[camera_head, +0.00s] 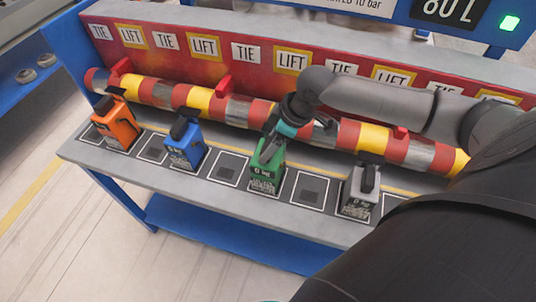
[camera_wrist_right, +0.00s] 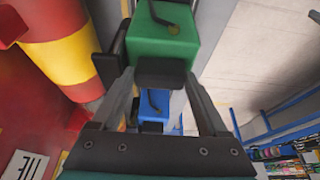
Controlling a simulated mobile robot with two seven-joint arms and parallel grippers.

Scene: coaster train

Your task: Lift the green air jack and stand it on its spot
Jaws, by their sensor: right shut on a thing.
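The green air jack (camera_head: 265,172) is upright at the middle of the row on the bench, over a white-outlined square. I cannot tell whether its base touches the bench. My right gripper (camera_head: 278,140) comes in from the right and is shut on the jack's black upper part. In the right wrist view the green jack (camera_wrist_right: 160,40) is at the top, and its black part (camera_wrist_right: 160,73) sits between the fingers (camera_wrist_right: 160,85). My left gripper is not in view.
Orange (camera_head: 115,128), blue (camera_head: 183,147) and grey (camera_head: 360,190) jacks stand on the bench (camera_head: 225,190). Empty outlined squares (camera_head: 311,188) lie between them. A striped red, yellow and silver tube (camera_head: 195,98) runs behind, before a red panel with TIE and LIFT labels (camera_head: 204,46).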

